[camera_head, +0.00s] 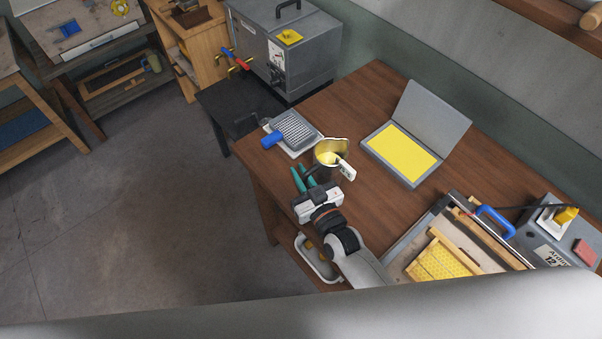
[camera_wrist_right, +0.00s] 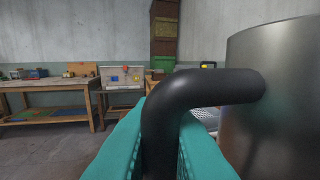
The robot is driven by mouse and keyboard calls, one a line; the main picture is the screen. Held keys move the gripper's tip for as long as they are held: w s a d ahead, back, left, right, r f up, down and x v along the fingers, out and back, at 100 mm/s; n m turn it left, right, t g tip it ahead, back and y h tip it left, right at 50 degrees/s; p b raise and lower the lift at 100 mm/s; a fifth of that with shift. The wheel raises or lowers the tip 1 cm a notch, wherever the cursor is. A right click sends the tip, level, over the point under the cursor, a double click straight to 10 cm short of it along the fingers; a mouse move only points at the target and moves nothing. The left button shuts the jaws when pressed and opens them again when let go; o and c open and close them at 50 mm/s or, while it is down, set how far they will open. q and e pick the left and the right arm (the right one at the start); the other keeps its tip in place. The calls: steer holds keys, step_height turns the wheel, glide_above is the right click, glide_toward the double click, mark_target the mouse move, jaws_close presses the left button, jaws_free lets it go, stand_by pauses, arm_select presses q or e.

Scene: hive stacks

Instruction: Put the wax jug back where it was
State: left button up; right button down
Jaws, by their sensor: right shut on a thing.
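The wax jug (camera_head: 329,158) is a metal jug with yellow wax inside and a white tag on its side. It is at the left part of the brown wooden table (camera_head: 363,95), near the front edge; I cannot tell whether it touches the top. My right gripper (camera_head: 305,179) has teal fingers shut on the jug's black handle. In the right wrist view the handle (camera_wrist_right: 205,84) runs between the teal fingers (camera_wrist_right: 160,150) to the grey jug body (camera_wrist_right: 275,100). The jug looks upright. My left gripper is not in view.
A metal grid on a white tray (camera_head: 296,130), with a blue-handled tool (camera_head: 271,139), lies just behind-left of the jug. An open grey case with a yellow sheet (camera_head: 403,150) is to the right. A wooden frame (camera_head: 440,262) and grey box (camera_head: 550,235) stand nearer right. A grey machine (camera_head: 285,45) stands beyond.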

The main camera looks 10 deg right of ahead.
steer(key=c, duration=1.5)
jaws_free()
steer(key=shift+o, duration=0.2)
steer(key=shift+r, duration=0.2)
steer(key=b+v, duration=0.1)
steer(key=v, duration=0.4)
steer(key=b+v, duration=0.1)
steer(key=v, duration=0.4)
steer(key=shift+s+f, duration=0.25)
steer(key=shift+v, duration=0.8)
steer(key=shift+r, duration=0.1)
